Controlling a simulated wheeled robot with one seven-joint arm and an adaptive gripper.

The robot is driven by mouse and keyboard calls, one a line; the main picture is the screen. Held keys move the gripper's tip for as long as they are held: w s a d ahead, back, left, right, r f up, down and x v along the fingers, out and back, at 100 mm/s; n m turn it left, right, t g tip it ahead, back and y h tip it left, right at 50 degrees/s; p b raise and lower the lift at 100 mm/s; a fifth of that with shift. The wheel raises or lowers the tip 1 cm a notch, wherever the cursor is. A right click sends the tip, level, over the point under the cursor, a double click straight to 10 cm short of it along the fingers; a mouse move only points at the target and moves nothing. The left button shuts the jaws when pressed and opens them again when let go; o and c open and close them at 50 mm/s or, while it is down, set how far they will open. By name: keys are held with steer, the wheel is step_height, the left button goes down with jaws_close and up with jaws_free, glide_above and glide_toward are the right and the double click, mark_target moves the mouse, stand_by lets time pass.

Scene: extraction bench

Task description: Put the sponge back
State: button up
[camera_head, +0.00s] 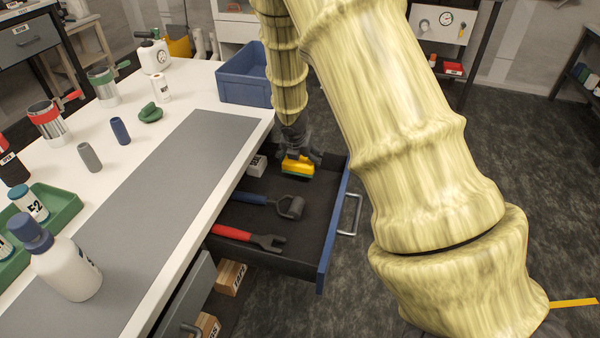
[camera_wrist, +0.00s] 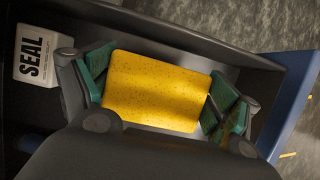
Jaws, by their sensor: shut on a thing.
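The sponge (camera_head: 298,167) is yellow with a green underside. It is at the far end of the open drawer (camera_head: 290,240), in or just above it; I cannot tell if it touches the drawer floor. My gripper (camera_head: 299,156) points down and is shut on the sponge. In the wrist view the sponge (camera_wrist: 157,91) lies between the two green-padded fingers, one at each short end. The arm hides part of the drawer's far side in the head view.
A white box marked SEAL (camera_wrist: 40,55) sits in the drawer beside the sponge. A blue crate (camera_head: 241,85) stands on the bench (camera_head: 205,85). The drawer's raised walls surround my gripper.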

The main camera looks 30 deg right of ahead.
mark_target(301, 168)
steer(key=shift+f+b, duration=0.55)
steer(key=shift+f, duration=1.5)
steer(key=shift+f, duration=0.2)
steer(key=o, duration=0.8)
steer(key=shift+c, duration=0.2)
steer(key=shift+r, duration=0.1)
steer(key=shift+r, duration=0.1)
steer(key=p+v, duration=0.2)
steer(key=v, duration=1)
steer(key=shift+p, duration=0.35)
